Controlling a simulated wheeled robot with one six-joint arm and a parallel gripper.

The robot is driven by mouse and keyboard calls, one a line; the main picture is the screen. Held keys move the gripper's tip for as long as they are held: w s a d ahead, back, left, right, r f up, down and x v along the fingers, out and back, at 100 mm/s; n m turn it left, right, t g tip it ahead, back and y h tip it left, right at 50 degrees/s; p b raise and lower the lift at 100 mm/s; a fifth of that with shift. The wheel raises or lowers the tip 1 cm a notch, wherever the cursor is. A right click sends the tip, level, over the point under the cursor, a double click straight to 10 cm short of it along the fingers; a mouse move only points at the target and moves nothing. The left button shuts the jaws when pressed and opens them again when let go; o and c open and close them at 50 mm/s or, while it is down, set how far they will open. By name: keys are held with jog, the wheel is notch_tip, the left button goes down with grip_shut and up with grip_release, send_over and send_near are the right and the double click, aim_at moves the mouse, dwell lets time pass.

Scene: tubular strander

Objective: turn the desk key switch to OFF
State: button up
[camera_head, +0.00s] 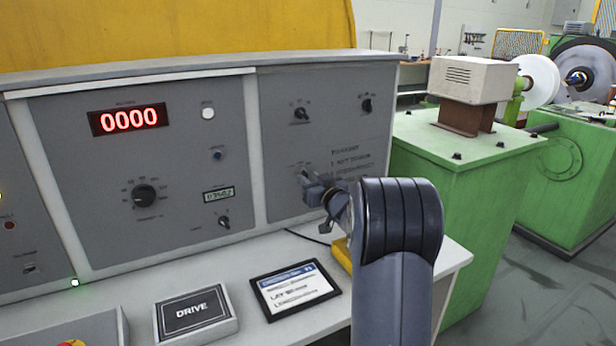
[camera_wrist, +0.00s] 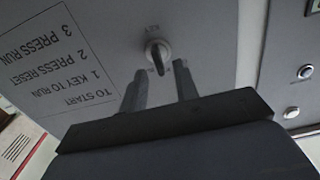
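The desk key switch (camera_wrist: 158,55) shows in the wrist view as a round, pale collar with a dark key or handle on the grey panel. Its handle points down and slightly right in that picture, which shows the panel upside down. A small upside-down KEY label is above it; the position marks are too small to read. My gripper (camera_wrist: 160,72) is open, with one finger on each side below the switch and a gap between them. I cannot tell whether either finger touches it. In the head view my gripper (camera_head: 310,188) is close to the right panel and covers much of the switch area.
Printed start instructions (camera_wrist: 65,60) are beside the switch. Two knobs (camera_head: 300,114) (camera_head: 367,105) sit above it. The left panel has a 0000 display (camera_head: 129,119) and a large dial (camera_head: 144,195). A DRIVE box (camera_head: 194,314) and a framed card (camera_head: 295,290) lie on the desk.

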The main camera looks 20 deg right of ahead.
jog(key=shift+w, duration=1.1)
jog(key=shift+c, duration=0.3)
grip_shut()
